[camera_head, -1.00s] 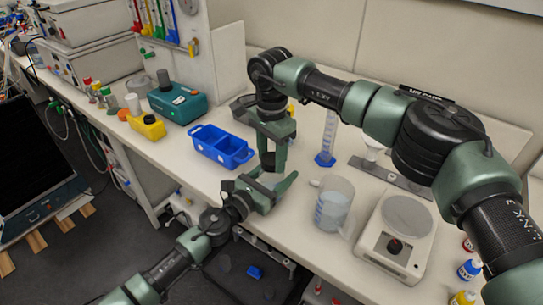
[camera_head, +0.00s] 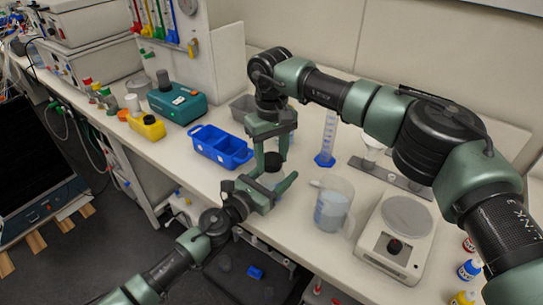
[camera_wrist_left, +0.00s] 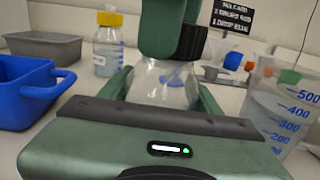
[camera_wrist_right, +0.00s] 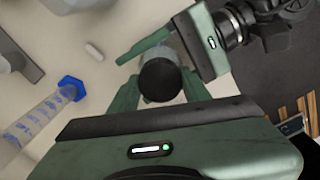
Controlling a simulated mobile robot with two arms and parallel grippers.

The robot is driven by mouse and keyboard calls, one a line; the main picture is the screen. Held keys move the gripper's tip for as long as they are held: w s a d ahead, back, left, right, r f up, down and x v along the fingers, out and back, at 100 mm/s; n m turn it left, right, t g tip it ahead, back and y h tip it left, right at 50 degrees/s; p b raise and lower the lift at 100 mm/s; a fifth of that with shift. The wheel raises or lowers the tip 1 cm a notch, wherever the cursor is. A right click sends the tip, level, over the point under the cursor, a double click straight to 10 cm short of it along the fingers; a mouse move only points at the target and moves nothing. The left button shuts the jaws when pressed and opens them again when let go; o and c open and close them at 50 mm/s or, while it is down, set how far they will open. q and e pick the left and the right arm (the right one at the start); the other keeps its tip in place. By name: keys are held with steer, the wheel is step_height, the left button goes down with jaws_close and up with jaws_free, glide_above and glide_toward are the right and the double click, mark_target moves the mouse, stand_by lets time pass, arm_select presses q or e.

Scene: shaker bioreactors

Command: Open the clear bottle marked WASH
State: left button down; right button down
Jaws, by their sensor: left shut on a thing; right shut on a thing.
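A clear bottle with a black cap stands at the bench's front edge. In the head view its body (camera_head: 270,181) is mostly hidden by my left gripper (camera_head: 266,187), which is shut around it from the front. The clear body (camera_wrist_left: 160,84) also shows between the left fingers in the left wrist view. My right gripper (camera_head: 271,148) comes from above, shut on the black cap (camera_head: 273,161). In the right wrist view the round cap top (camera_wrist_right: 160,80) sits between the right fingers. I cannot tell whether the cap is still seated on the neck. No WASH lettering is readable.
A beaker of liquid (camera_head: 333,204) and a white balance (camera_head: 396,236) stand to the right. A blue tray (camera_head: 221,148) is at the left, and a blue-footed cylinder (camera_head: 327,140) behind. A yellow-capped bottle (camera_wrist_left: 108,45) shows in the left wrist view.

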steer(key=c, duration=0.7)
jaws_free()
steer(key=shift+r, duration=0.1)
